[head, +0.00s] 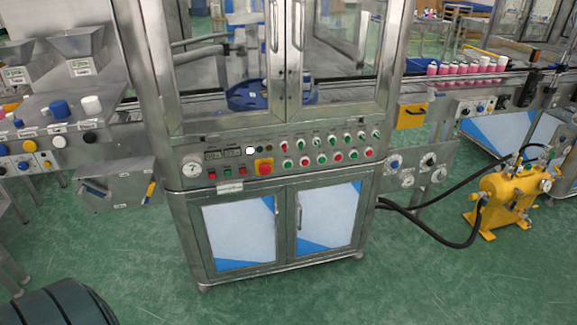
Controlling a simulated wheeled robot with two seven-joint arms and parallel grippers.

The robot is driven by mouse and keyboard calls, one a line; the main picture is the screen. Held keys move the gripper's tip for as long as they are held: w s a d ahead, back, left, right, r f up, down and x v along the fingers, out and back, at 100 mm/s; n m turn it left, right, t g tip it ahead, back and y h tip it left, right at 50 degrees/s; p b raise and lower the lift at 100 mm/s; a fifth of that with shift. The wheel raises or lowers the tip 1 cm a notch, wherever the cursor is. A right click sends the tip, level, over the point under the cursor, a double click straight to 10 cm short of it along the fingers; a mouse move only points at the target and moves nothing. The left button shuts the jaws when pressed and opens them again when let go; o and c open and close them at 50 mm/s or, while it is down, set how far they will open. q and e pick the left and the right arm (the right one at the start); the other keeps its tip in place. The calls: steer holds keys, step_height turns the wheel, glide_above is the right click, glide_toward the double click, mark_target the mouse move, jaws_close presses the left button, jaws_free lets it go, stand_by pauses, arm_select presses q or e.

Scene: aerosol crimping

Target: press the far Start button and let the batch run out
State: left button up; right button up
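A steel crimping machine (180,120) with glass doors stands in the middle of the head view. The labels are too small to read, so I cannot tell which button is Start. Pink cans with white caps (459,69) stand in a row on the conveyor (440,83) at the right. Neither gripper is in view.
A yellow pump unit (509,191) with black hoses (437,239) stands on the floor at the right. A side console (30,143) with blue, yellow and white knobs stands at the left. The green floor (330,295) before the machine is clear.

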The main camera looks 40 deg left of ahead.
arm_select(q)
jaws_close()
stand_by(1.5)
